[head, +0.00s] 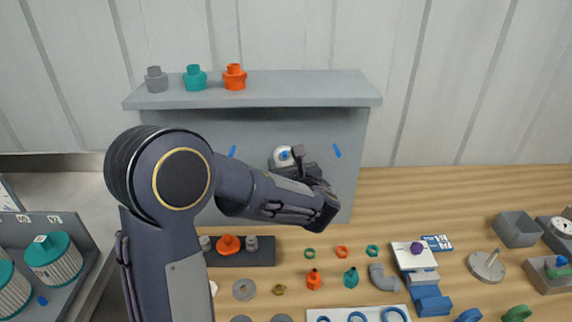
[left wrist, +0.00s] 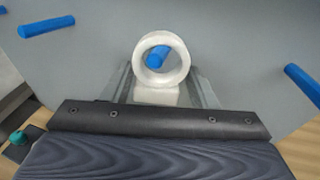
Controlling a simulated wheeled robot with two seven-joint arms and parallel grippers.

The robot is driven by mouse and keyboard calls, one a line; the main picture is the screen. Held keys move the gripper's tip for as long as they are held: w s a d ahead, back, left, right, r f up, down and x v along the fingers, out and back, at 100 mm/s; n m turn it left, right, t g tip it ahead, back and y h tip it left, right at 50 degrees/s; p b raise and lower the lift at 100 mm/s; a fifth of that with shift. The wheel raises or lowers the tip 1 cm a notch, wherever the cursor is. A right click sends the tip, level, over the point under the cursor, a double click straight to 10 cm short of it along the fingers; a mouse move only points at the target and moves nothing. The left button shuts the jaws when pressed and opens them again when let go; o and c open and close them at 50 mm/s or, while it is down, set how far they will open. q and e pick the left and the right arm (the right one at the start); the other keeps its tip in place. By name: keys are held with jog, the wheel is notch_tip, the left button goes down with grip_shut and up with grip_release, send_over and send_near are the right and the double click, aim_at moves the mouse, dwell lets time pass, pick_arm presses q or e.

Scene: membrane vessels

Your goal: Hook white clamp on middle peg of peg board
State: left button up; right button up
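The white clamp (left wrist: 178,62) is a ring on a short stem, seen face-on in the left wrist view. The blue middle peg (left wrist: 157,57) shows inside the ring's opening; whether the ring rests on it I cannot tell. In the head view the clamp (head: 283,154) is at the middle of the grey peg board (head: 335,185). My left gripper (left wrist: 158,92) has its fingers on either side of the clamp's stem and appears shut on it. It also shows in the head view (head: 290,163), partly hidden by its arm. My right gripper is not in view.
Blue pegs stick out at the board's left (head: 232,151) and right (head: 337,151). Grey, teal and orange fittings stand on the shelf (head: 310,90) above. Many small parts lie on the wooden table (head: 440,200) at right. A bin of filters (head: 52,258) is at left.

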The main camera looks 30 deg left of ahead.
pick_arm(q)
jog(key=shift+o, duration=1.4)
jog(key=b+v, duration=0.1)
jog(key=v, duration=0.7)
jog(key=s+a+f+n+g+h, duration=0.3)
jog(key=s+f+n+g, duration=0.15)
jog(key=s+n, duration=0.35)
jog(key=s+a+f+n+g+h, duration=0.2)
jog(key=s+f+n+g+h, duration=0.25)
jog(key=s, duration=0.45)
jog(key=s+d+n+t+h, duration=0.3)
jog(key=s+d+n+h, duration=0.5)
jog(key=n, duration=0.8)
jog(key=d, duration=0.3)
jog(key=shift+s+d, duration=0.2)
jog(key=shift+d, duration=0.1)
